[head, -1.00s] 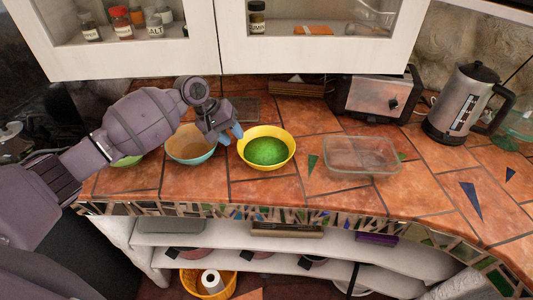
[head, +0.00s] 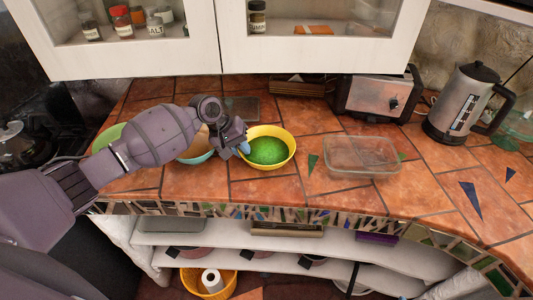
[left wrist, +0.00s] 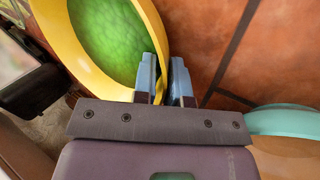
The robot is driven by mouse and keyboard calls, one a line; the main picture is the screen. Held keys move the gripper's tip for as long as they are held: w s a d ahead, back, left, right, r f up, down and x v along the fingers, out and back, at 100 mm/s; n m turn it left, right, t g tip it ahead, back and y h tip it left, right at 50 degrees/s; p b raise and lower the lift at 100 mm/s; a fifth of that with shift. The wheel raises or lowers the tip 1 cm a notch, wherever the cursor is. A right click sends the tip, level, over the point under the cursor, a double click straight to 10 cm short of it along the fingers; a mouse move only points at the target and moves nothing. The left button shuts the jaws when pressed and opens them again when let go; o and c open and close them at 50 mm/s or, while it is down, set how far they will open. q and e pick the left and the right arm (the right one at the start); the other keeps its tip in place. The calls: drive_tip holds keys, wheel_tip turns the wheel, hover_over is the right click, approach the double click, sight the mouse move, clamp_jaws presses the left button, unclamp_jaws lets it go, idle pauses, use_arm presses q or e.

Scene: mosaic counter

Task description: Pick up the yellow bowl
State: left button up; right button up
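The yellow bowl (head: 291,145), green inside, stands on the tiled counter near the middle of the head view. My left gripper (head: 243,147) is at its left rim. In the left wrist view the bowl (left wrist: 74,53) fills the upper left, and the left gripper's two blue fingers (left wrist: 164,80) are close together, one inside and one outside the rim, with the bowl's wall between them. The gripper looks shut on the rim. My right gripper is in neither view.
A turquoise-rimmed bowl (head: 197,159) stands just left, partly behind my arm; a green bowl (head: 107,138) is farther left. A clear glass dish (head: 362,157) is to the right. A toaster (head: 374,100) and kettle (head: 466,105) stand behind. White cabinets (head: 318,60) hang above.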

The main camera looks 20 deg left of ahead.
use_arm(q)
clamp_jaws()
drive_tip(key=shift+r, duration=0.55)
wheel_tip(320, 180, up, 19)
idle(0.4)
